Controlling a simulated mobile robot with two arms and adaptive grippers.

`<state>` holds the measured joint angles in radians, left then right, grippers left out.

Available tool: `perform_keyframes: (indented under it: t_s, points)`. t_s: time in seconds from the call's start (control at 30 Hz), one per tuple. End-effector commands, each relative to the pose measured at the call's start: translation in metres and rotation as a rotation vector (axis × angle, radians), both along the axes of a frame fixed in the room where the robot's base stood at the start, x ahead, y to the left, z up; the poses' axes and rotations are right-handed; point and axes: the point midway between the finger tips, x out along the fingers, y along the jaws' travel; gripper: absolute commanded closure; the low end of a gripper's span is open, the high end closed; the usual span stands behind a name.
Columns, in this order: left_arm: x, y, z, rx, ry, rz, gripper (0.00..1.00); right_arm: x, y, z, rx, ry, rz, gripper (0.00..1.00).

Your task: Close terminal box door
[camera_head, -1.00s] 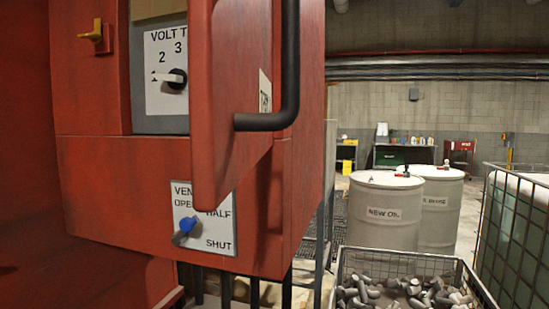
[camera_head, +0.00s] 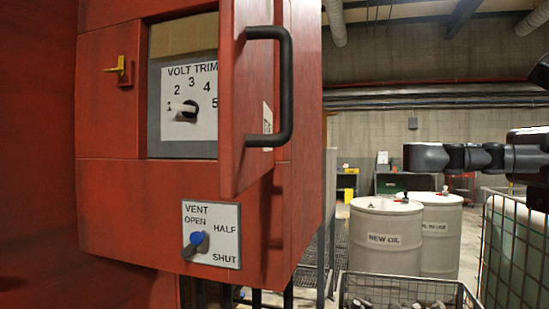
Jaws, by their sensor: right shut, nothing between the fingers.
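The red terminal box (camera_head: 105,200) fills the left half of the head view. Its red door (camera_head: 246,105) stands open, swung out toward me and seen at a steep angle. A black bar handle (camera_head: 286,90) is on the door's face, toward the right. The open compartment shows a VOLT TRIM dial (camera_head: 187,110), its white pointer near 1. My right gripper (camera_head: 412,157) is at the right, pointing left, dark, shut and empty. In the picture a clear gap lies between it and the handle. My left gripper is out of view.
Below the door is a VENT plate (camera_head: 222,218) with a blue-tipped knob. A yellow switch (camera_head: 121,67) is at upper left. White oil drums (camera_head: 385,262), a wire basket (camera_head: 410,282) and a caged tank (camera_head: 515,245) stand at right.

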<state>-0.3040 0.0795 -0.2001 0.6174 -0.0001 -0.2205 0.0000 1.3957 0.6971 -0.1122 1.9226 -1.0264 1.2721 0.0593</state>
Motion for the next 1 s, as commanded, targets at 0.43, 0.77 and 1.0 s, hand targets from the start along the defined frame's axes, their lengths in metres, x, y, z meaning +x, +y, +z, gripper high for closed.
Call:
perform_keyframes:
  t_s: [0.43,0.77,1.0]
  points:
    - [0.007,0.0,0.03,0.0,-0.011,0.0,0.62,0.007,0.081,0.004,0.001,0.002,0.008,1.0]
    - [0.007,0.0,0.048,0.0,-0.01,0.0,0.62,0.012,0.13,0.003,0.003,0.004,0.006,1.0]
    - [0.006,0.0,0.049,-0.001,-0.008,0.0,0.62,0.013,0.137,0.001,0.004,0.003,0.004,1.0]
